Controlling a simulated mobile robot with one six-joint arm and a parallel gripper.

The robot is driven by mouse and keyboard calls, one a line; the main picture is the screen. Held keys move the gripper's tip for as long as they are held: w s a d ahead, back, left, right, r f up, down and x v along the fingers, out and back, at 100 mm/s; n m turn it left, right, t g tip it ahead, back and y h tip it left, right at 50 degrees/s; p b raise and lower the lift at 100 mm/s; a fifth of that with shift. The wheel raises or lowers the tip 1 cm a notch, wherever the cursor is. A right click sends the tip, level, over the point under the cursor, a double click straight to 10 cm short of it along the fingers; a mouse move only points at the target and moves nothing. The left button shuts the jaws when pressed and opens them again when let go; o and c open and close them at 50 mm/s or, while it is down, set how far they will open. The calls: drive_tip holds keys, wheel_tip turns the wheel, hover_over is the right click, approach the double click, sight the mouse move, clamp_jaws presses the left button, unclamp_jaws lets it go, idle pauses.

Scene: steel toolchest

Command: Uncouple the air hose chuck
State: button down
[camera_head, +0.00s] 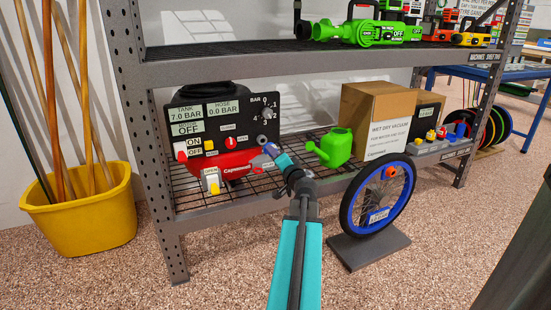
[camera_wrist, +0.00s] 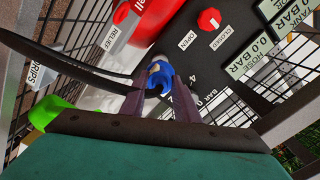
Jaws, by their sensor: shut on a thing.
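The compressor stands on the lower shelf, with a red tank (camera_head: 222,164) and a black panel (camera_head: 225,118). Its labels read tank 7.0 bar, hose 0.0 bar and motor off. The blue air hose chuck (camera_wrist: 160,76) sits between the fingers of my gripper (camera_wrist: 163,88) in the wrist view. In the head view my gripper (camera_head: 279,159) is at the right end of the red tank, shut on the chuck. A black hose (camera_wrist: 75,66) runs left from near the fingers. Whether the chuck is still joined to its fitting is hidden.
A green watering can (camera_head: 331,148) and a vacuum carton (camera_head: 376,120) stand right of my gripper on the wire shelf. A blue-rimmed wheel (camera_head: 378,205) stands on a floor base in front. A red knob (camera_wrist: 209,20) is on the panel. A yellow bucket (camera_head: 80,215) stands left.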

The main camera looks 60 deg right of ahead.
drive_tip(key=shift+b+x, duration=0.45)
drive_tip(key=shift+x, duration=1.5)
drive_tip(key=shift+b, duration=0.95)
idle(0.9)
drive_tip(key=shift+b+x, duration=0.55)
drive_tip(key=shift+x, duration=1)
idle(0.7)
drive_tip(key=c, duration=1.3)
unclamp_jaws()
drive_tip(key=shift+s, duration=0.1)
drive_tip(key=shift+b+v, duration=0.3)
drive_tip(key=shift+v, duration=6.45)
